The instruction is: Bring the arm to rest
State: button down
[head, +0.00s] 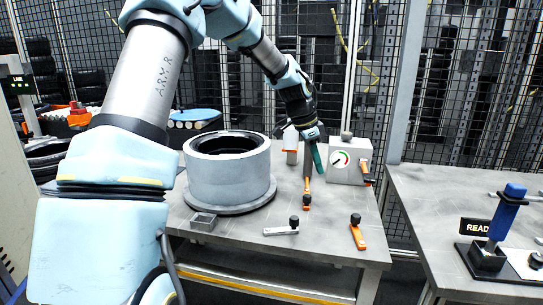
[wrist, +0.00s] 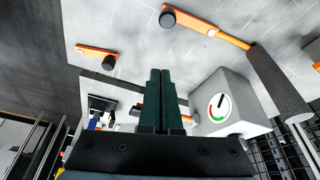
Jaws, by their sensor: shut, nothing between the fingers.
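My arm reaches over the grey work table (head: 330,240) from the upper left. My gripper (head: 319,160) has dark green fingers and hangs above the back of the table, pointing down, in front of the grey gauge box (head: 345,170). In the wrist view my gripper (wrist: 160,75) has its two fingers side by side, shut and empty. The gauge box (wrist: 228,103) with its round dial shows to the right of the fingers there.
A large grey ring-shaped drum (head: 228,180) stands left of my gripper. Orange tools (head: 357,235) and a grey-handled tool (head: 282,230) lie near the front. A second table (head: 440,205) with a blue-handled device (head: 508,210) is at right. Wire fencing (head: 465,110) stands behind.

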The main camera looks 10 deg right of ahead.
jog(key=s+a+n+y, duration=0.1)
jog(key=s+a+n, duration=0.4)
jog(key=a, duration=0.6)
jog(key=s+a+f+n+t+y+p, duration=0.1)
jog(key=s+a+n, duration=0.4)
jog(key=a, duration=0.7)
jog(key=s+a+n+t+y, duration=0.1)
jog(key=s+a+n, duration=0.4)
jog(key=a+n, duration=0.3)
jog(key=a, duration=0.3)
jog(key=shift+s+a+f+y, duration=0.15)
jog(key=shift+a+f+y, duration=0.05)
jog(key=shift+f+y, duration=0.15)
